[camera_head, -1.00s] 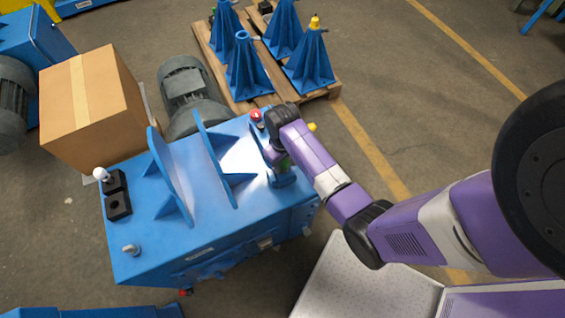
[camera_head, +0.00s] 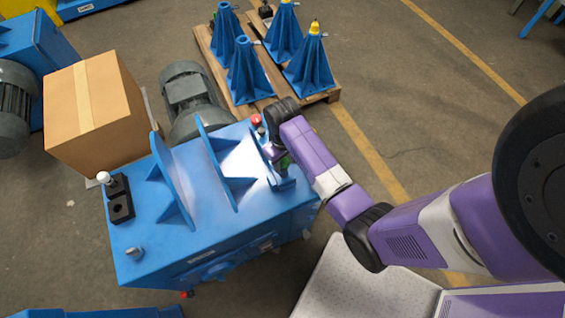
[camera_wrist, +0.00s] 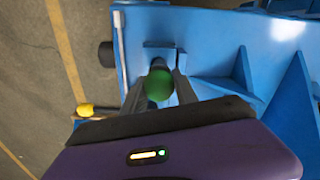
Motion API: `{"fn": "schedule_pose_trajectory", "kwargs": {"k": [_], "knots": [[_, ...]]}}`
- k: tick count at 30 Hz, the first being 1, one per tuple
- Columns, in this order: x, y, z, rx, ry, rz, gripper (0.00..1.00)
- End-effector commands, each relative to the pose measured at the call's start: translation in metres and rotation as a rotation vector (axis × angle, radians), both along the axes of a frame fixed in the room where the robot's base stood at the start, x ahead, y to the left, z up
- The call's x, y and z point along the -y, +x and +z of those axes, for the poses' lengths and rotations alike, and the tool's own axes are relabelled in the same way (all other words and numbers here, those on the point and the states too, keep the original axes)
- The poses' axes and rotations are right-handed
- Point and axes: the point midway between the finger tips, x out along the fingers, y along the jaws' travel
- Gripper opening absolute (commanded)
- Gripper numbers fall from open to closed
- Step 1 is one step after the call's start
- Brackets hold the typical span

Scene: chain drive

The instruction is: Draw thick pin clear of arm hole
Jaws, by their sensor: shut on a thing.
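A pin with a round green knob (camera_wrist: 158,86) sits between the two fingers of my gripper (camera_wrist: 158,74) in the wrist view. The fingers are shut on it from both sides. A dark part shows just beyond the knob, near a small blue bracket on the blue machine. In the head view the green knob (camera_head: 285,161) is a small patch below my gripper (camera_head: 279,156), at the right end of the machine top. The pin's shaft and the arm hole are hidden, so I cannot tell how deep the pin sits.
The blue machine (camera_head: 175,245) carries upright plates (camera_head: 214,160) left of my gripper. A red knob (camera_head: 256,119) is close behind it. A white-knobbed pin (camera_head: 104,177) stands by black blocks at the left. A cardboard box (camera_head: 95,110), motor (camera_head: 190,95) and pallet of blue stands (camera_head: 248,75) are beyond.

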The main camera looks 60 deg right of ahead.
Motion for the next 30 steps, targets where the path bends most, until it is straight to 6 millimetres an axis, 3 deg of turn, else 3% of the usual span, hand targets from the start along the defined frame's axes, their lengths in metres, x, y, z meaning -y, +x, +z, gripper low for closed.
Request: {"fn": "schedule_pose_trajectory", "kwargs": {"k": [30], "knots": [[0.0,0.001,0.047,0.003,-0.001,0.0,0.0]]}}
